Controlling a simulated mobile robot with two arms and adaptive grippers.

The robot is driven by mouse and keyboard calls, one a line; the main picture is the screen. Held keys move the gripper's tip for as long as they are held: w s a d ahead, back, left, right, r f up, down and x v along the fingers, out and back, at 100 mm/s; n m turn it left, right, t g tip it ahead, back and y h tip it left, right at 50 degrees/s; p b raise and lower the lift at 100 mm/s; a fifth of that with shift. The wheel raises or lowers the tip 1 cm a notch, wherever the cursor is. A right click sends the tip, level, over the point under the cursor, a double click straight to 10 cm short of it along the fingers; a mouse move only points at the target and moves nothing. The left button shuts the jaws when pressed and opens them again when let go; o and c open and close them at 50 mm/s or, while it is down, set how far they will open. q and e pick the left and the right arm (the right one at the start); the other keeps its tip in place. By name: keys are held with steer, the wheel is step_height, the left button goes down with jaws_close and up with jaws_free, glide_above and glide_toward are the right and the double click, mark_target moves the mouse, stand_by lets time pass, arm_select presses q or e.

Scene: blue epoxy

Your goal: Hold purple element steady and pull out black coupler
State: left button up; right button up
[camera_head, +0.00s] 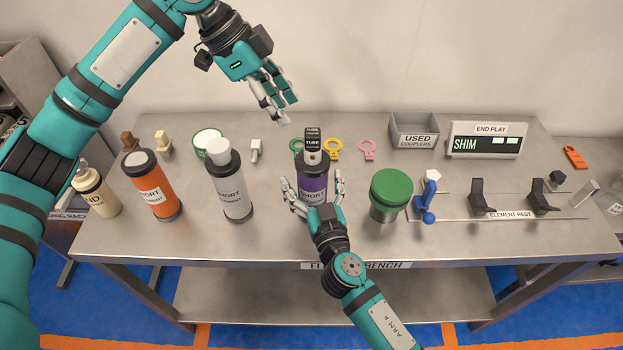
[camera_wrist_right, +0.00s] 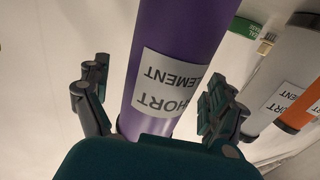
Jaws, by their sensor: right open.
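The purple element (camera_head: 312,182) stands upright on the bench near its middle. A black coupler (camera_head: 312,138) with a white label sits in its top. My right gripper (camera_head: 313,186) is open, with its fingers on either side of the purple element's lower part. In the right wrist view the purple element (camera_wrist_right: 176,55) stands between the open fingers (camera_wrist_right: 155,100), with visible gaps beside it. My left gripper (camera_head: 284,107) is above the back of the bench, up and left of the coupler, apart from it. Its fingers look spread and empty.
A white element (camera_head: 233,185) and an orange element (camera_head: 152,190) stand left of the purple one. A grey used couplers bin (camera_head: 414,145) is at the back. The front edge is clear.

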steer(key=shift+w+a, duration=0.1)
steer(key=shift+w, duration=0.35)
steer(key=c, duration=1.7)
steer(key=shift+o, duration=0.2)
